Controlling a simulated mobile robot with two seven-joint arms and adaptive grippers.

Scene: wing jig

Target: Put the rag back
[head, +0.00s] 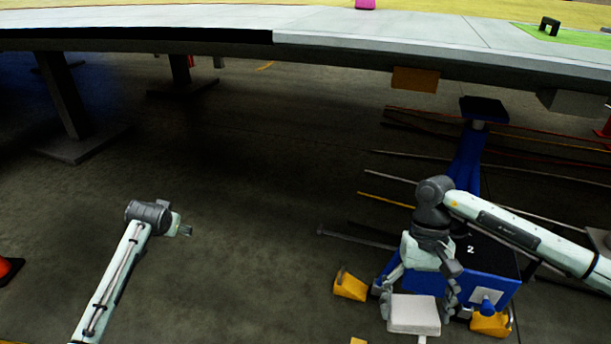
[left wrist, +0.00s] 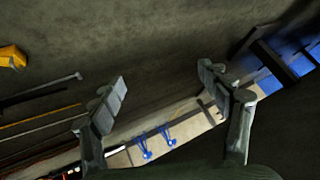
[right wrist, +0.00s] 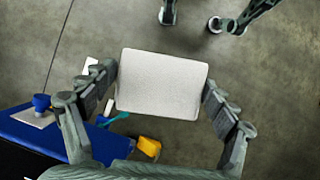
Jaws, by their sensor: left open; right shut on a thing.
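The rag (head: 414,314) is a white, folded, pad-like cloth. My right gripper (head: 417,298) is shut on it, one finger at each side, in front of the blue trolley (head: 503,292) in the head view. In the right wrist view, the rag (right wrist: 160,85) spans the space between the fingers, with the trolley (right wrist: 40,138) at lower left. It looks held up, though its height above what lies below is hard to judge. My left gripper (head: 181,229) is at the left over bare floor; in the left wrist view its fingers (left wrist: 163,88) are apart and empty.
A long grey wing panel (head: 380,45) crosses the top, on dark stands (head: 68,105). Several rods (head: 365,240) lie around the blue trolley, which has yellow corner pieces (head: 350,285) and a number 2 on its dark top. The floor (head: 260,200) between my arms is clear.

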